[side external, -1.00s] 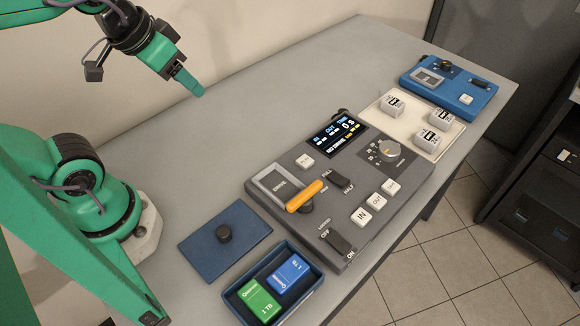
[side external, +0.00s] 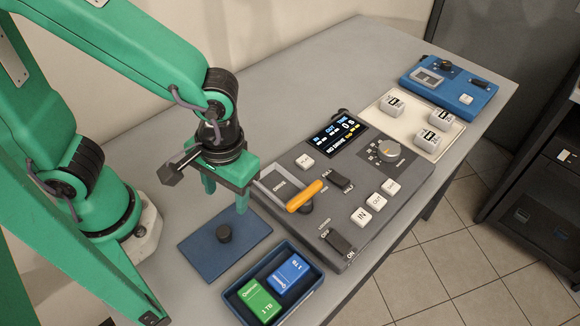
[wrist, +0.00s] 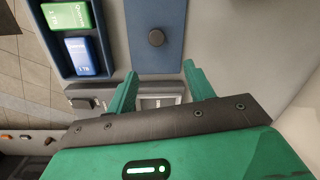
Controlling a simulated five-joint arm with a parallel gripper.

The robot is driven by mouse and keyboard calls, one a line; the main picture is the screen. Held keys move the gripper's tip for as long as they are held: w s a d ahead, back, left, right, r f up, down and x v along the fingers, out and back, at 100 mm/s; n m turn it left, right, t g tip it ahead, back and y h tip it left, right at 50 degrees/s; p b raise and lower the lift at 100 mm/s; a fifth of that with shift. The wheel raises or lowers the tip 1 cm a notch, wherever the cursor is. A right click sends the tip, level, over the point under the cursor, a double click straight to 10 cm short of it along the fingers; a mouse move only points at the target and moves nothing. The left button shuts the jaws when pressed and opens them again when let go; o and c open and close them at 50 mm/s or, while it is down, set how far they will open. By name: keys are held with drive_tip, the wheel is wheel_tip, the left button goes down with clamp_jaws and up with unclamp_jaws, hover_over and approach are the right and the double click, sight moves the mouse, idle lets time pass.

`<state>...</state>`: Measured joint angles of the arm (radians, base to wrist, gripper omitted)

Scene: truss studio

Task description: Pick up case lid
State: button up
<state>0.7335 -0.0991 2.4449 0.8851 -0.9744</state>
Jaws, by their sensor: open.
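The case lid (side external: 207,247) is a flat dark blue plate with a round black knob (side external: 224,233) on top. It lies flat on the grey table, left of the open blue case (side external: 236,293). In the wrist view the lid (wrist: 150,62) shows beyond my fingertips, with its knob (wrist: 156,37) upright and clear. My gripper (side external: 226,200) is open and empty, pointing down above the lid's far edge. In the wrist view my two fingers (wrist: 160,72) are spread apart, and the knob lies ahead of them, not between them.
The case holds a green drive (side external: 257,304) and a blue drive (side external: 288,273). A grey control panel (side external: 340,185) with an orange lever (side external: 305,196) stands close to my gripper's right. A white tray (side external: 405,110) and blue box (side external: 449,86) stand farther off.

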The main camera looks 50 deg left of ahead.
sight(223, 233)
drive_tip(key=shift+y, duration=0.4)
drive_tip(key=shift+s+d+f, duration=0.15)
drive_tip(key=shift+s+f, duration=0.2)
drive_tip(key=shift+f, duration=0.35)
drive_tip(key=shift+s+d+f, duration=0.2)
drive_tip(key=shift+s+f, duration=0.1)
drive_tip(key=shift+f, duration=0.45)
drive_tip(key=shift+s+d+f, duration=0.15)
drive_tip(key=shift+s+f, duration=0.2)
drive_tip(key=shift+f, duration=0.35)
drive_tip(key=shift+f, duration=0.1)
drive_tip(key=shift+s+a+f, duration=0.1)
drive_tip(key=shift+f, duration=0.7)
drive_tip(key=shift+s+a+f, duration=0.15)
drive_tip(key=shift+f, duration=0.7)
drive_tip(key=shift+s+a+f, duration=0.1)
drive_tip(key=shift+f, duration=0.7)
drive_tip(key=c, duration=1.1)
drive_tip(key=shift+r, duration=0.1)
drive_tip(key=shift+r, duration=4.9)
